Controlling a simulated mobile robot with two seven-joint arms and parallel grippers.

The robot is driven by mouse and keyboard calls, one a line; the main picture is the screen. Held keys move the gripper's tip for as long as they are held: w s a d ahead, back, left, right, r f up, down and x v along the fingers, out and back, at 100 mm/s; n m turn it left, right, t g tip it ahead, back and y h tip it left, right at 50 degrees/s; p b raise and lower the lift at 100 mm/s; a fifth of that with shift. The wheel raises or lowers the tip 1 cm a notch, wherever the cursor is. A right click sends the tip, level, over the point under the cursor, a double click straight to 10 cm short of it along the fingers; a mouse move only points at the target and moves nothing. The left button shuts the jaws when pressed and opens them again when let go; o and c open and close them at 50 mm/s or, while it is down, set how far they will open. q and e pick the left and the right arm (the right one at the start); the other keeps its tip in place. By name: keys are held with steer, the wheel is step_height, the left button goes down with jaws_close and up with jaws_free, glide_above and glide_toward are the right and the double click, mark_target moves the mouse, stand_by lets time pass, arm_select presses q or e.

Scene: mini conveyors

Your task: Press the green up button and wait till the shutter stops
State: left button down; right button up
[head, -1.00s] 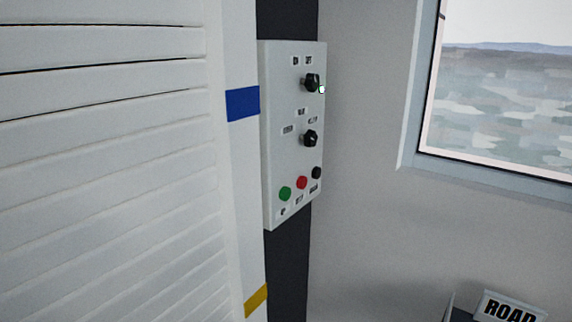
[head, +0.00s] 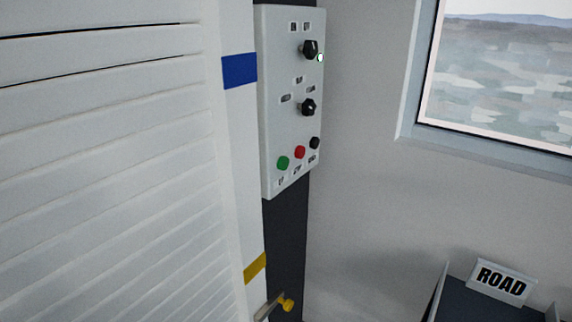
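The green up button (head: 283,163) is at the lower left of a pale control panel (head: 275,60). A red button (head: 300,152) and a black button (head: 315,143) sit to its right. The label below the green button is too small to read. The white slatted shutter (head: 110,170) fills the left side of the view; its bottom edge is out of frame. Neither of my grippers is in view, and nothing touches the green button.
Two black knobs, an upper one (head: 309,49) and a lower one (head: 307,107), stick out of the panel. A yellow-ended metal piece (head: 287,304) protrudes low beside the shutter frame. A ROAD sign (head: 501,282) stands at the lower right. A window (head: 500,80) is in the right wall.

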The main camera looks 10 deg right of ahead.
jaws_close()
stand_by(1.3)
